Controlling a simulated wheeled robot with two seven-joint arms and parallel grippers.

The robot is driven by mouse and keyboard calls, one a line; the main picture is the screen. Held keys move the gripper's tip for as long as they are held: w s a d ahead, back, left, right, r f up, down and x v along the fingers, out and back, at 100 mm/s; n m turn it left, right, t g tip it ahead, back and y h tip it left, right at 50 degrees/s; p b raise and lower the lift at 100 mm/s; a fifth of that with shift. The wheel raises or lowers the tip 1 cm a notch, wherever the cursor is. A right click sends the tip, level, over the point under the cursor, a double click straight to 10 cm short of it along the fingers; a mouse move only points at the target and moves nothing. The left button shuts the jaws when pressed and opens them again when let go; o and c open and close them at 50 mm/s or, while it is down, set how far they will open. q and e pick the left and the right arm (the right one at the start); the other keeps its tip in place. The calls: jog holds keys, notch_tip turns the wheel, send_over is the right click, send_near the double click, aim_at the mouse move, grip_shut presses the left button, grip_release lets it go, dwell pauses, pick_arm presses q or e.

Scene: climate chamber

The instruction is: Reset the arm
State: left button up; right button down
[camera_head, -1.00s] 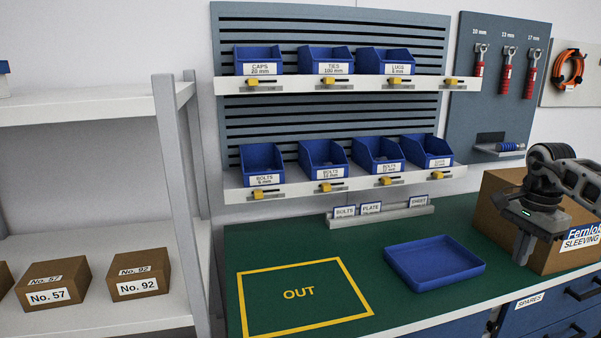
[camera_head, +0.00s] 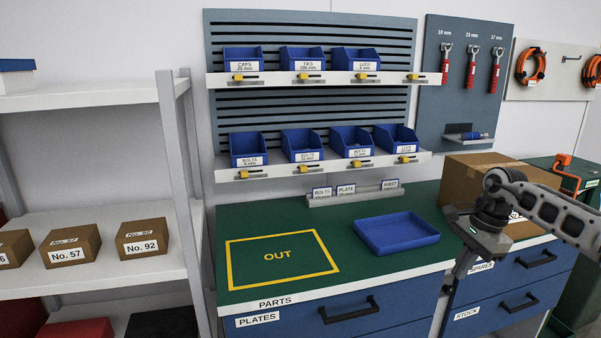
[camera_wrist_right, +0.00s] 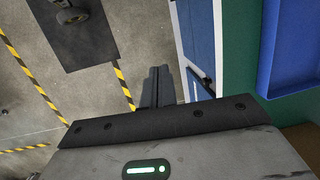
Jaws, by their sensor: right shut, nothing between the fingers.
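My right arm comes in from the right in the head view, and its gripper (camera_head: 452,277) points down in front of the bench's front edge, near the drawers. It is shut and empty. In the right wrist view the closed fingers (camera_wrist_right: 157,88) show above the floor, beside the blue drawer fronts. My left gripper does not show in the head view.
The green bench (camera_head: 350,255) carries a yellow OUT outline (camera_head: 283,288) and an empty blue tray (camera_head: 397,234). A cardboard box (camera_head: 470,165) stands behind my right arm. Blue bins fill two wall shelves (camera_head: 330,167). Shelving with numbered boxes (camera_head: 143,238) stands at left.

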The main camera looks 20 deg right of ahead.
jog(key=w+a+f+m+t+y, duration=0.15)
jog(key=a+f+y, duration=0.25)
jog(key=a, duration=0.8)
jog(key=w+a+f+m+y, duration=0.2)
jog(key=a+f+y, duration=0.15)
jog(key=a, duration=0.85)
jog(key=s+a+m+t+y, duration=0.3)
jog(key=a+m+t+y, duration=0.3)
jog(key=a+m, duration=0.8)
jog(key=s+f+m+h, duration=0.6)
jog(key=s+m, duration=0.2)
jog(key=m, duration=0.8)
jog(key=s+f+m+t+h, duration=0.1)
jog(key=s+f+m+h, duration=0.5)
jog(key=m, duration=1)
jog(key=shift+s+d+f+m, duration=0.35)
jog(key=shift+s+f, duration=0.05)
jog(key=shift+s, duration=0.7)
jog(key=shift+t+h, duration=0.25)
